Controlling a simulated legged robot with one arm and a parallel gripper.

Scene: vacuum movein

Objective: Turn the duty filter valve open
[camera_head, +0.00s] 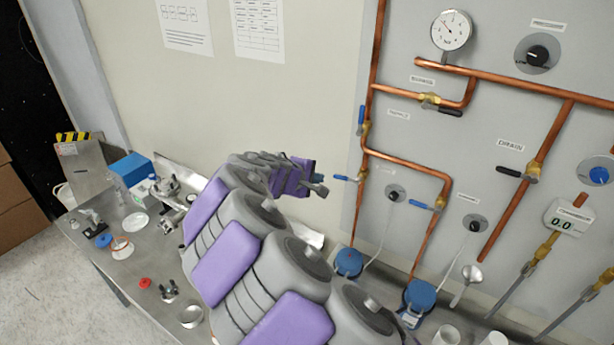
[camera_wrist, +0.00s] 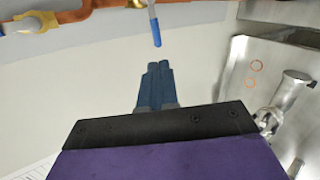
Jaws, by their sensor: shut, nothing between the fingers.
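Several lever valves sit on copper pipes on the grey wall panel; the labels are too small to tell which is the duty filter valve. A blue lever (camera_head: 345,178) sticks out left from a brass valve body (camera_head: 362,177) on the left pipe. My gripper (camera_head: 321,186) is just left of this lever's tip, apart from it, shut and empty. In the wrist view a blue lever (camera_wrist: 155,32) points at my shut fingers (camera_wrist: 158,68), with a small gap. Other blue levers are an upright one (camera_head: 361,120) above and one (camera_head: 420,205) to the right.
Black-handled valves (camera_head: 508,172) and a pressure gauge (camera_head: 452,30) are on the panel. Blue-topped filter housings (camera_head: 348,262) stand below the pipes. The metal bench (camera_head: 110,262) holds several small items and a blue box (camera_head: 130,168).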

